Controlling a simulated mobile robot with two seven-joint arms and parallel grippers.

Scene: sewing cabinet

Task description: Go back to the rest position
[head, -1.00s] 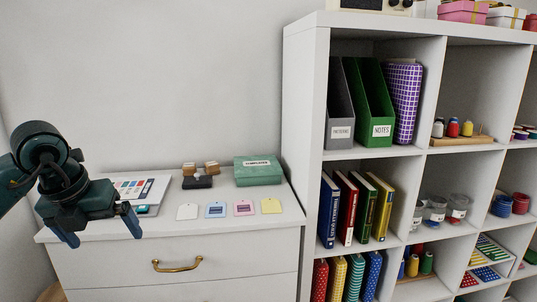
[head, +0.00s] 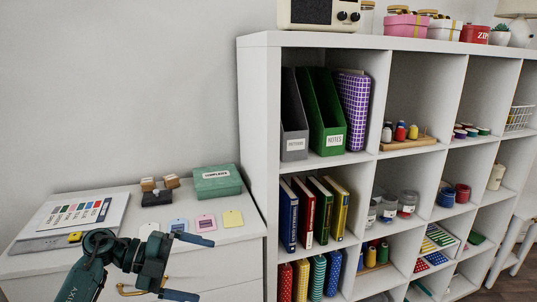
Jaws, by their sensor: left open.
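My left gripper (head: 193,267) shows at the lower left of the head view, its dark arm coming up from the bottom edge. Its two blue-green fingers are spread wide and point right, with nothing between them. It is in front of the white dresser (head: 228,252) and hides part of its top and the brass handle (head: 128,290). My right gripper is not in view.
On the dresser lie several tags, including a pink one (head: 205,221) and a yellow one (head: 232,218), a green box (head: 217,182) and a colour chart (head: 75,212). A white cube shelf (head: 258,120) with binders and books stands to the right.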

